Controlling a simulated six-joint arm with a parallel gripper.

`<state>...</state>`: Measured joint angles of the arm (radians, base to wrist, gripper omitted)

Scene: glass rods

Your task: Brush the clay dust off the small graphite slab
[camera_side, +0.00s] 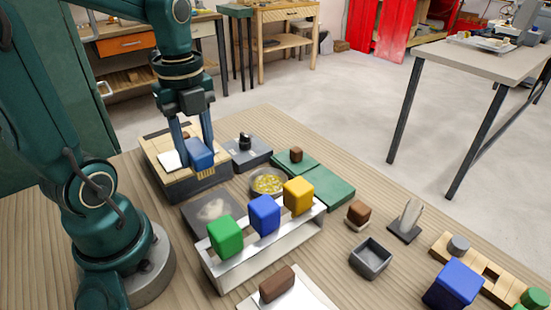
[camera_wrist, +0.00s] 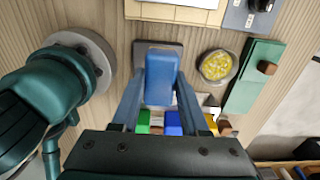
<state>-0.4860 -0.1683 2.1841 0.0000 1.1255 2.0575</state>
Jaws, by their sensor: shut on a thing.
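My gripper (camera_side: 195,143) is shut on a blue-handled brush (camera_side: 200,154), whose tan bristles (camera_side: 205,172) point down. The brush also shows between the fingers in the wrist view (camera_wrist: 161,75). The small graphite slab (camera_side: 196,222) is a dark flat plate on the table, with a pale patch of clay dust (camera_side: 213,208) on it. In the side view the brush appears raised, up and left of the dust patch. In the wrist view the brush covers much of the slab (camera_wrist: 140,50), and the dust is hidden.
A white rack (camera_side: 263,250) with green, blue and yellow blocks stands close in front of the slab. A bowl of yellow bits (camera_side: 268,183) is to its right. A wooden-topped box (camera_side: 160,150) stands behind; a green mat (camera_side: 325,187) lies farther right.

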